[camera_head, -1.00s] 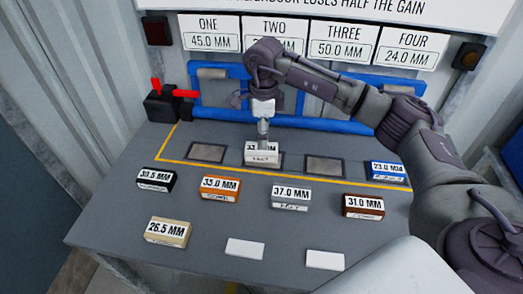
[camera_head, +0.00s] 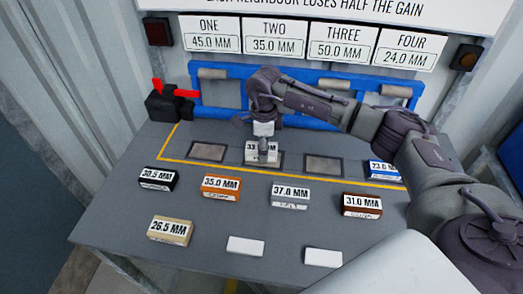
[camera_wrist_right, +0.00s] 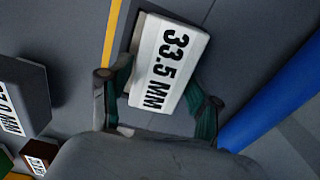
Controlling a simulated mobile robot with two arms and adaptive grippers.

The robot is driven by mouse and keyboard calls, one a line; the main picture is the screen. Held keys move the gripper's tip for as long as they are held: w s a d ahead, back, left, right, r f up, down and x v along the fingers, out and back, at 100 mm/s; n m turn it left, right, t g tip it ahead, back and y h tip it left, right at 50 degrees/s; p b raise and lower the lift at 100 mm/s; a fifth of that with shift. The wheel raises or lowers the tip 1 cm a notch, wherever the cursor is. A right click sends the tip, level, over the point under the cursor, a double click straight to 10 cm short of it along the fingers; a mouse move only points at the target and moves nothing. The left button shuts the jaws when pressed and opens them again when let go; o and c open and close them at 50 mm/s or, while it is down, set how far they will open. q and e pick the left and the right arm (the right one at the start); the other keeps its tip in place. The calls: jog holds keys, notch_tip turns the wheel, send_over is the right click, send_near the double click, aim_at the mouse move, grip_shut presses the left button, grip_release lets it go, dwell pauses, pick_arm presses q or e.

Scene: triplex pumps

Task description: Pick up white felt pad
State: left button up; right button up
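The white pad marked 33.5 MM (camera_head: 251,158) stands at a place in the back row, under sign TWO. It also shows in the right wrist view (camera_wrist_right: 165,60), lying between the two fingers. My right gripper (camera_head: 263,157) is right over the pad and hides part of its label. In the right wrist view my right gripper (camera_wrist_right: 160,85) looks open, with a green-padded finger on each side, very close to the pad; contact is unclear. My left gripper is not in view.
Empty dark places (camera_head: 207,151) and (camera_head: 323,166) flank the pad. A blue rail (camera_head: 310,122) runs behind. A blue 23.0 MM block (camera_head: 384,169) sits to the right. In front are black (camera_head: 158,179), orange (camera_head: 221,187), grey (camera_head: 290,196), brown (camera_head: 362,205) and beige (camera_head: 170,231) blocks.

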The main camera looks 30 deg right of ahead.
jog(key=c, duration=0.7)
jog(key=shift+r, duration=0.1)
